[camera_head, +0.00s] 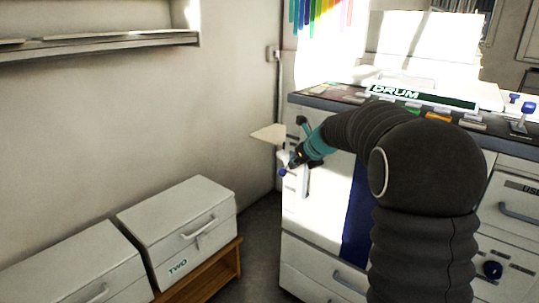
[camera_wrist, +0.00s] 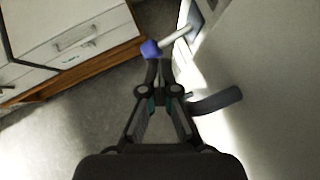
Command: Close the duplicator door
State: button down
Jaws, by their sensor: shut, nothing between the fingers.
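The duplicator (camera_head: 325,215) is the white machine with a dark top edge and a "DRUM" label, right of centre in the head view. Its white front faces me beside a dark blue panel (camera_head: 357,215); I cannot tell how far its door stands open. A lever with a blue knob (camera_head: 282,172) sticks out at its left side. In the wrist view the knob (camera_wrist: 150,48) is on a pale rod. My gripper (camera_head: 295,162) is shut and empty. Its fingertips (camera_wrist: 160,66) are right by the knob; I cannot tell whether they touch.
A pale flat tray (camera_head: 268,134) juts from the machine's left side. A shelf (camera_head: 100,42) hangs on the left wall. Bare floor (camera_wrist: 60,130) shows between boxes and machine.

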jog(key=s+a+r, duration=0.7)
jog(key=s+a, duration=0.1)
jog(key=s+d+f+n+g+h, duration=0.15)
jog(key=s+f+n, duration=0.35)
jog(key=n, duration=0.5)
jog(key=s+d+f+n+g, duration=0.2)
jog(key=s+d+f+n, duration=0.1)
jog(key=s+n, duration=0.55)
jog(key=s+d+f+n+h, duration=0.1)
jog(key=s+d+n, duration=0.2)
jog(key=s+n, duration=0.3)
jog(key=s+d+n+t+h, duration=0.1)
jog(key=s+d+n, duration=0.2)
jog(key=s, duration=1.1)
jog(key=shift+s+d+f+n, duration=0.35)
jog(key=shift+s+d+n, duration=0.05)
jog(key=shift+n, duration=1.35)
